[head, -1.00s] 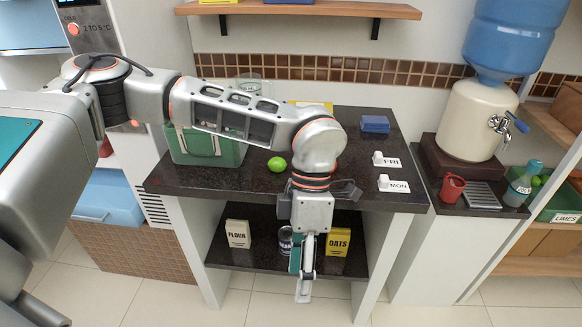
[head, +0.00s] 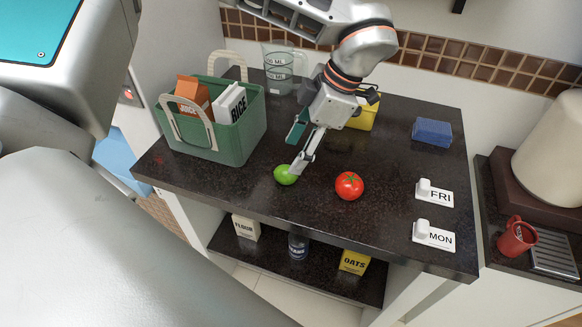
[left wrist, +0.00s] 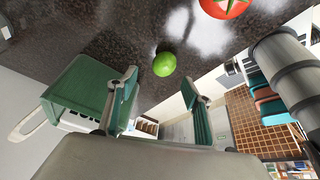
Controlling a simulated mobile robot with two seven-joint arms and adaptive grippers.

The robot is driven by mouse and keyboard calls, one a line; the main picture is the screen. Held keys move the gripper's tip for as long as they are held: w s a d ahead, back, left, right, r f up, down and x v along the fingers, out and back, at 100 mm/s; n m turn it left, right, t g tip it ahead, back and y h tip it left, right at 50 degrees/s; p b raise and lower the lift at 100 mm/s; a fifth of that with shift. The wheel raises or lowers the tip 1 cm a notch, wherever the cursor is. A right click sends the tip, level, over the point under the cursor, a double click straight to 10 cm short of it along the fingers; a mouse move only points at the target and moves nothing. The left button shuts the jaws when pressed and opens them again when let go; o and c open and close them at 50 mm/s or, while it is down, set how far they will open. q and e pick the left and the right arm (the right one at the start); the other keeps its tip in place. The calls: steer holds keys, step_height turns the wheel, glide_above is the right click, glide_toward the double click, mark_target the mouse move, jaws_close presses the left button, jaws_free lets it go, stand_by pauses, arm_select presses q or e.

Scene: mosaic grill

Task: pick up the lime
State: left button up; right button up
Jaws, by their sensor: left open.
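A green lime (head: 286,175) lies on the dark speckled counter, near its front edge. It also shows in the left wrist view (left wrist: 164,64), just beyond the gap between my fingers. My left gripper (head: 300,152) is above the counter, open and empty, with its fingers pointing down toward the lime. One fingertip overlaps the lime's right edge in the head view; I cannot tell if it touches. In the left wrist view the teal finger pads (left wrist: 160,108) are wide apart. My right gripper is not in view.
A red tomato (head: 349,186) sits right of the lime. A green basket (head: 228,143) with cartons stands at the left. A measuring jug (head: 279,68), yellow object (head: 364,114), blue block (head: 431,132) and FRI (head: 438,195) and MON (head: 437,236) signs are also on the counter (head: 395,160).

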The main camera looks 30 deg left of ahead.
mark_target(287, 169)
arm_select(q)
steer(key=x, duration=0.6)
steer(key=shift+s+d, duration=0.25)
steer(key=shift+d, duration=0.1)
steer(key=shift+a+f, duration=0.15)
steer(key=shift+f, duration=0.25)
steer(key=c, duration=1.2)
